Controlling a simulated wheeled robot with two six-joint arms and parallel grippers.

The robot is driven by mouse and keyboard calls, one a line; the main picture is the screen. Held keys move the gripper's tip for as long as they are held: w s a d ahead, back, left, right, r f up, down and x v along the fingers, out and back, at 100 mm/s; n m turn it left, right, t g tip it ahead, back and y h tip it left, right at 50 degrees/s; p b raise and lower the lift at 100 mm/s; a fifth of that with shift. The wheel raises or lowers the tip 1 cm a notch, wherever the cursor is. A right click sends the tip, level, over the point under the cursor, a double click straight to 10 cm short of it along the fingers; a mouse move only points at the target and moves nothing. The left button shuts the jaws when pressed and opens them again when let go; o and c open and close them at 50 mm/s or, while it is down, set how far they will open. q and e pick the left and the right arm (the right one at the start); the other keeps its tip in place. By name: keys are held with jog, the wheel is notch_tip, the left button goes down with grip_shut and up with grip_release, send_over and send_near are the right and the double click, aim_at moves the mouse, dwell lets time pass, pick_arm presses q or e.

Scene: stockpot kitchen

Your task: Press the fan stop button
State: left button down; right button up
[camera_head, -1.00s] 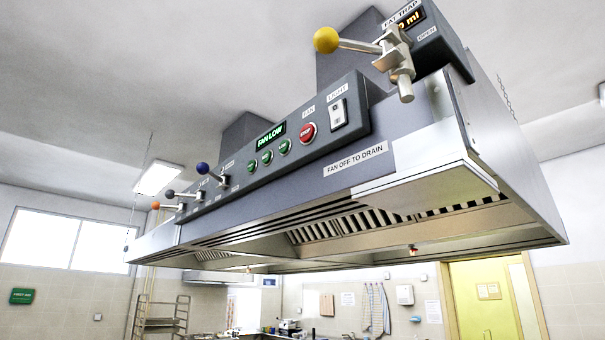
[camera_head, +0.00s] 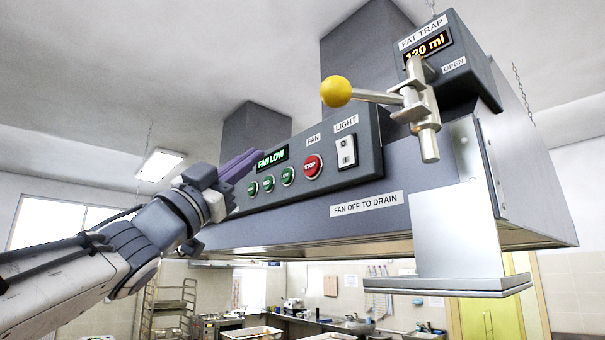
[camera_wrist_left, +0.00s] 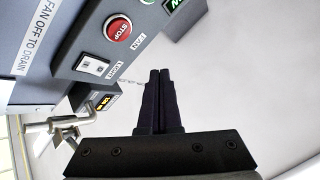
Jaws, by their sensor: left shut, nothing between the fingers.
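The red round fan stop button (camera_head: 312,167), marked STOP, sits on the sloped grey control panel of the hood, right of several green buttons (camera_head: 287,176). The display (camera_head: 271,160) reads FAN LOW. My left gripper (camera_head: 243,163) is shut and empty, left of the stop button near the panel's left end, apart from the button in the picture. In the left wrist view the stop button (camera_wrist_left: 118,28) shows at the upper left, and the shut fingers (camera_wrist_left: 159,75) point up, to the right of and below it. My right gripper is not in view.
A white light switch (camera_head: 347,151) is right of the stop button. A valve lever with a yellow knob (camera_head: 336,91) juts out further right, below the fat trap display (camera_head: 428,46) reading 120 ml. A steel plate (camera_head: 455,235) hangs at the hood's right end.

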aim_at(312, 166)
pick_arm(q)
jog(key=shift+s+r+m+g+h, duration=0.3)
jog(key=shift+r+m+h, duration=0.1)
jog(key=w+d+p, duration=0.1)
jog(key=w+d, duration=0.4)
jog(key=d, duration=0.2)
jog(key=shift+w+p, duration=0.15)
jog(key=shift+p, duration=0.15)
jog(key=shift+d, duration=0.15)
dwell(1.9)
jog(key=shift+w+d, duration=0.2)
jog(key=shift+d, duration=0.1)
